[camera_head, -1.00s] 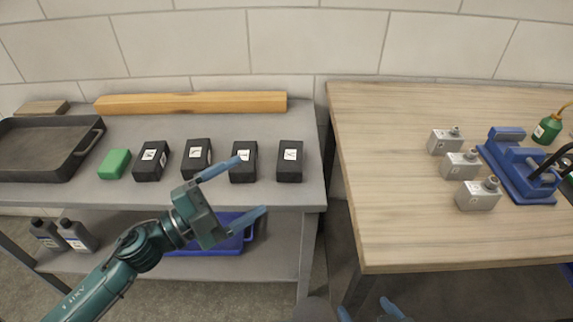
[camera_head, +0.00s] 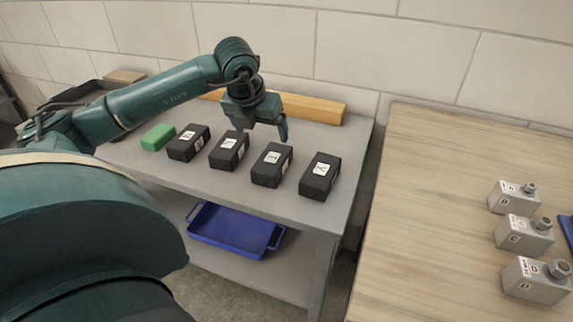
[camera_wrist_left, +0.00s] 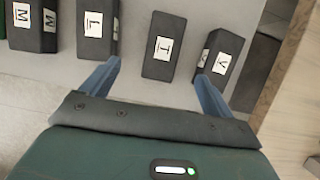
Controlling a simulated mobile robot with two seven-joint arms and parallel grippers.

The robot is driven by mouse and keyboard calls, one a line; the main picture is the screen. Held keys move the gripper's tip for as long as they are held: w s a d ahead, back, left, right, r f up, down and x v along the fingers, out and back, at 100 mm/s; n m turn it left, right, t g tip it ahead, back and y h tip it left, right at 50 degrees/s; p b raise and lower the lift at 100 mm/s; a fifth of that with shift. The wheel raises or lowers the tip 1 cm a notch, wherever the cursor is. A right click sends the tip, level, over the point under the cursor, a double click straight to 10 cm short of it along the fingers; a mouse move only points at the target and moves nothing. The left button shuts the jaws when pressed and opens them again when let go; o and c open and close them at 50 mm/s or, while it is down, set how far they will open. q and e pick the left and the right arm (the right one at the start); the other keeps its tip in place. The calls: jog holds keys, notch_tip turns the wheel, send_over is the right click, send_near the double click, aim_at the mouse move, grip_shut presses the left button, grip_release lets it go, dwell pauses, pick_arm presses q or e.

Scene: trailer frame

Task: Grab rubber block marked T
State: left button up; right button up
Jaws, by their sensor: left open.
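A black rubber block marked T (camera_head: 271,165) lies on the grey bench, third from the left among the black blocks. It also shows in the left wrist view (camera_wrist_left: 163,47), label up, ahead of and between the fingertips. My right gripper is not in view.
Black blocks marked M (camera_wrist_left: 35,22) and L (camera_wrist_left: 98,25) lie left of T, and another (camera_wrist_left: 218,58) lies close on its right. A green block (camera_head: 158,137) and wooden beam (camera_head: 325,109) share the bench. Metal pieces (camera_head: 525,233) stand on the wooden table (camera_head: 430,200).

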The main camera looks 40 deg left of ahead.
pick_arm(q)
send_over(272, 158)
jog(key=s, duration=0.2)
notch_tip(272, 158, down, 6)
jog(key=shift+f, duration=0.1)
jog(key=shift+d+p+x, duration=0.2)
jog(key=shift+x, duration=1.1)
jog(key=shift+d+p+x, duration=0.15)
jog(key=shift+x, duration=1.15)
jog(key=shift+s+f, duration=0.1)
jog(key=shift+s, duration=0.05)
jog(key=shift+c, duration=0.4)
jog(key=c, duration=1.3)
